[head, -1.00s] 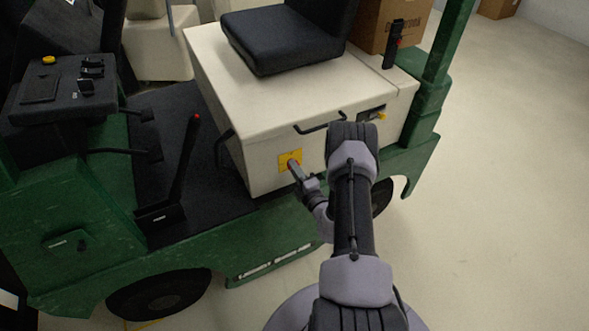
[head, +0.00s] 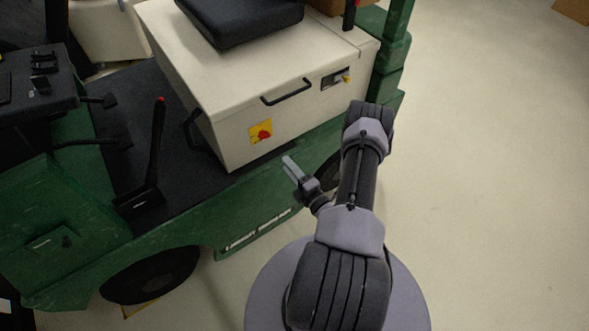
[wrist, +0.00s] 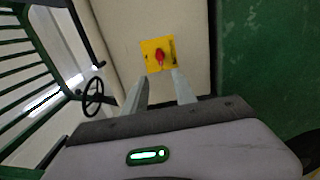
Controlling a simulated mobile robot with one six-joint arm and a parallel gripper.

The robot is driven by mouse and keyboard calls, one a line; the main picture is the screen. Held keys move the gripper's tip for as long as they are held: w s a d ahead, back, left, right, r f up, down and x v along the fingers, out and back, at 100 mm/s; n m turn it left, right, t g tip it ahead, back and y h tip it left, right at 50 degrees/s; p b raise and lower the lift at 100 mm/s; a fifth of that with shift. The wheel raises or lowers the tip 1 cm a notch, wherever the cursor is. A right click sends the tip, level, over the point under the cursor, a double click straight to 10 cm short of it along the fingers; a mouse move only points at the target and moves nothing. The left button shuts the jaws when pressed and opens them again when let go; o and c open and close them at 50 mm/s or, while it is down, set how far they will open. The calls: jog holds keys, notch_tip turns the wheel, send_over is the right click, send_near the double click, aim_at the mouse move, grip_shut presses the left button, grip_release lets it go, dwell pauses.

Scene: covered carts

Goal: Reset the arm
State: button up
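My gripper (head: 291,168) is in front of the cart's side, below and to the right of a yellow plate (head: 253,138) with a red knob (head: 264,131). In the wrist view my gripper (wrist: 159,84) shows two grey fingers with an empty gap between them. The yellow plate (wrist: 149,48) and red knob (wrist: 159,57) appear just beyond the fingertips, apart from them. My arm is bent, with the elbow raised in front of the cart.
The green cart (head: 190,228) has a cream box (head: 215,75) with a black handle (head: 286,93) and a black seat (head: 240,20). A black lever with a red tip (head: 157,150) stands on its floor. Open pale floor (head: 480,180) lies to the right.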

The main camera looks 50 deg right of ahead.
jog(key=shift+v, duration=1.7)
